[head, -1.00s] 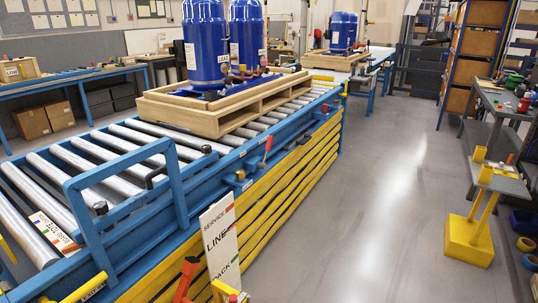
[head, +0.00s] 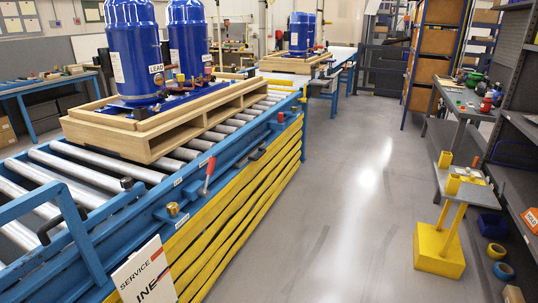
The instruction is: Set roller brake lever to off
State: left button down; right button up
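A lever with a red handle (head: 208,171) is mounted on the blue side rail of the roller conveyor (head: 130,222). It stands up from the rail, tilted slightly to the right. I cannot read which setting it marks. A brass-coloured knob (head: 173,209) sits on the rail to its left. A wooden pallet (head: 150,141) with blue compressors (head: 138,60) rests on the rollers behind the lever. Neither of my grippers is in view.
A white service sign (head: 143,273) stands at the conveyor's front left. The grey floor (head: 335,200) to the right is clear. A yellow-based stand (head: 438,250) and a workbench (head: 468,110) are at the right.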

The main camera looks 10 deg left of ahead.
aim_at(203, 193)
jog(key=i+l, duration=0.15)
jog(key=i, duration=0.35)
jog(key=i+l+z, duration=0.1)
jog(key=i, duration=0.45)
jog(key=i+l, duration=0.15)
jog(key=i, duration=0.35)
jog(key=i+l+u, duration=0.1)
jog(key=i+u, duration=0.15)
jog(key=u, duration=0.2)
jog(key=i+l+u, duration=0.15)
jog(key=u, duration=0.3)
jog(key=i+l+u, duration=0.25)
jog(key=u, duration=0.15)
jog(key=i+l+u, duration=0.15)
jog(key=l+u, duration=0.15)
jog(key=u, duration=0.15)
